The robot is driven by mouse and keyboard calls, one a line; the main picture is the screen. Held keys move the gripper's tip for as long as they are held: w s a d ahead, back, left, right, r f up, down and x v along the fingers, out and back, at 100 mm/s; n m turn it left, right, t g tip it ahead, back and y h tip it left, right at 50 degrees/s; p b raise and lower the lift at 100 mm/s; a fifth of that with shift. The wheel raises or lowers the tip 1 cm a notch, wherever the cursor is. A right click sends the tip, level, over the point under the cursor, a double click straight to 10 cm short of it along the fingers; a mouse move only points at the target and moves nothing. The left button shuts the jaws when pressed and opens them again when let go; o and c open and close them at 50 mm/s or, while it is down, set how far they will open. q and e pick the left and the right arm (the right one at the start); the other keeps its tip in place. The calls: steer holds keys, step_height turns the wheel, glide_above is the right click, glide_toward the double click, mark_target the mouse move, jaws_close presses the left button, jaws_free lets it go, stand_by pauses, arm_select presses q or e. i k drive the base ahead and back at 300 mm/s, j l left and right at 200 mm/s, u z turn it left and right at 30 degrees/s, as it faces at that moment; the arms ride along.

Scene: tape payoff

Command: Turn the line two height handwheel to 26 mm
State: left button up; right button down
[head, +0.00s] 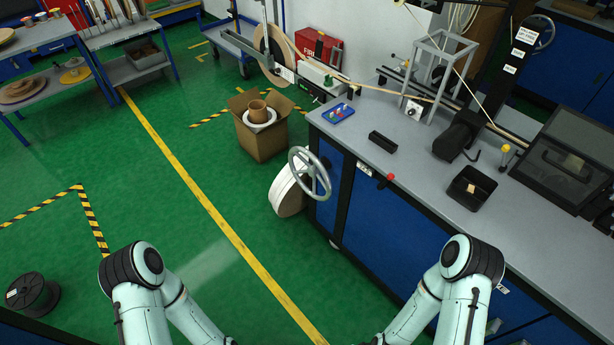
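A grey spoked handwheel (312,172) stands upright at the near left end of the blue workbench (374,222), facing left toward the aisle. A second grey handwheel (543,35) shows at the far upper right, partly behind a dark post with white labels. I cannot read a line number or a millimetre scale for either wheel. Both my arms show at the bottom edge, bent downward, well apart from the near handwheel. Both grippers are out of the frame.
A white reel (287,194) sits below the near handwheel, close to the bench end. A cardboard box (262,138) stands on the floor behind it. A red knob (390,177) projects at the bench edge. Green floor (150,200) left of the bench is mostly clear.

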mark_target(313, 170)
steer(key=i+j, duration=0.9)
steer(key=j, duration=0.15)
